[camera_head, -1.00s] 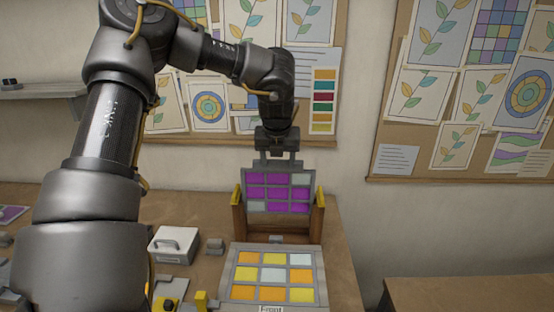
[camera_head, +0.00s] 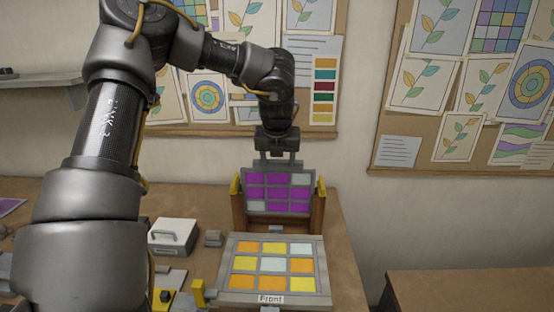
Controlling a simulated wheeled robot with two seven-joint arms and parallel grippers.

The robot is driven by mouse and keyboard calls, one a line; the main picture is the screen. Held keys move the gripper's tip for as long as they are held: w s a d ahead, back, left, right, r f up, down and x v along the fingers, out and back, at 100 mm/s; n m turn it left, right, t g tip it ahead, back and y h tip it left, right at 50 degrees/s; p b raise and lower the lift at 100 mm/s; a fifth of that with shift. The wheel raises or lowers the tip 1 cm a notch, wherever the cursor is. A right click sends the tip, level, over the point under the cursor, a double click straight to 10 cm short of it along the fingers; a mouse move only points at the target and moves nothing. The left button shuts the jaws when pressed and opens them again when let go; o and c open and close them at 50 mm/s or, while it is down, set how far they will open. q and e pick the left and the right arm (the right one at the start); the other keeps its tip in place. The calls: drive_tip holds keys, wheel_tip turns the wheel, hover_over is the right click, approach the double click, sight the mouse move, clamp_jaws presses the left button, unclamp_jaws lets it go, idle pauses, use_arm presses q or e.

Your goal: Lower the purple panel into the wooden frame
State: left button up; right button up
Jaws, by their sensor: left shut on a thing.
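The purple panel (camera_head: 278,194) is a grey grid with purple and pale panes. It stands near upright between the posts of the wooden frame (camera_head: 318,213), which have yellow tops. My left gripper (camera_head: 278,160) is above it, shut on the panel's top edge. The panel's lower edge is close to the level of the frame's front; whether it rests on anything cannot be told. My right gripper is not in view.
A panel with orange, yellow and pale panes (camera_head: 273,264) lies tilted in front of the frame, above a "Front" label (camera_head: 271,299). A white box with a handle (camera_head: 173,237) and a small grey block (camera_head: 214,238) stand to the left. A second table (camera_head: 470,285) is at right.

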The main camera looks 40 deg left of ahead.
sight(278, 185)
use_arm(q)
drive_tip(key=shift+f+b, duration=3.35)
drive_tip(key=shift+f, duration=0.25)
drive_tip(key=o, duration=0.8)
drive_tip(key=shift+r, duration=0.1)
drive_tip(key=o, duration=0.3)
drive_tip(key=shift+r+p, duration=2.1)
drive_tip(key=shift+r, duration=1.4)
